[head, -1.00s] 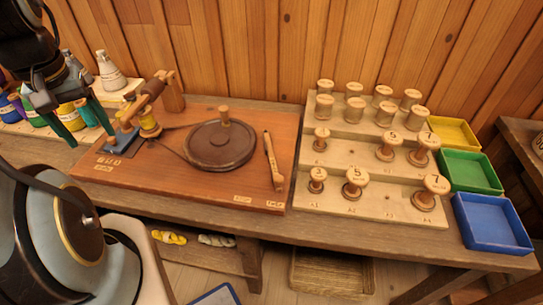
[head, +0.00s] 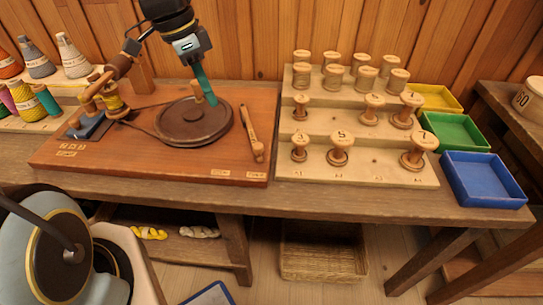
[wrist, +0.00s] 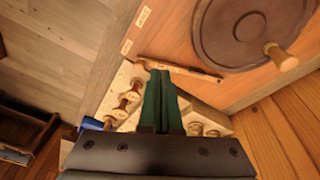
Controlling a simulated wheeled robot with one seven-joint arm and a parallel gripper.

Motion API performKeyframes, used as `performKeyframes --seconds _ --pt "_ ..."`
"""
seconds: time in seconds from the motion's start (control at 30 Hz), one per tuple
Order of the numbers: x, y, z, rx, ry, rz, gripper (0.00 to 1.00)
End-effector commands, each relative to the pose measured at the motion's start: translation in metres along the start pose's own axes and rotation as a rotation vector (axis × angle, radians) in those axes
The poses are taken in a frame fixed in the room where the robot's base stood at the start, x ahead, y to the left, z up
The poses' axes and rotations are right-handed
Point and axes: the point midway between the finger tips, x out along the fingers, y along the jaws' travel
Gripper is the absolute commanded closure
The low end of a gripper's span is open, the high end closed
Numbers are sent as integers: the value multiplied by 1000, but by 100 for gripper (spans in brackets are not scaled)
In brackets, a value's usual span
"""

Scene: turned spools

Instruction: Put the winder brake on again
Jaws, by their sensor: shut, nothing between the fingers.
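A long wooden lever (head: 251,133), apparently the brake, lies on the right part of the red-brown winder board (head: 90,172). Its thicker lower end is nearer the right of two small labels, which I cannot read. The lever also shows in the wrist view (wrist: 182,67). The dark round wheel (head: 180,125) with its upright wooden knob (head: 197,91) is left of the lever. My gripper (head: 212,103) is shut and empty, green fingers together pointing down over the wheel, just right of the knob. In the wrist view the fingertips (wrist: 158,72) overlap the lever's line; contact cannot be told.
A pale stepped rack (head: 360,172) with several wooden spools stands right of the board. Yellow (head: 435,92), green (head: 478,140) and blue (head: 510,200) trays are beyond it. Cones of yarn (head: 75,60) stand at the left. A plank wall closes the back.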

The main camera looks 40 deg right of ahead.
Motion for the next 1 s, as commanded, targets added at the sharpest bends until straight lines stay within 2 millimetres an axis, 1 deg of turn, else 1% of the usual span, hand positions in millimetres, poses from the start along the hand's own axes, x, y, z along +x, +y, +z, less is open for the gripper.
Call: performKeyframes --seconds 0.03,0.1,0.2,0.3,0.43,0.8,0.87,1.0 --pt "16 8 -18 115 16 23 100" --pt "24 21 -41 263 38 53 100" --pt "33 36 -65 429 67 85 100" --pt "37 47 -80 533 88 104 100" --pt "39 54 -89 595 100 114 100" --pt "40 54 -89 599 101 115 100" --pt "43 55 -89 599 101 116 100" --pt "61 58 -90 599 100 120 100"
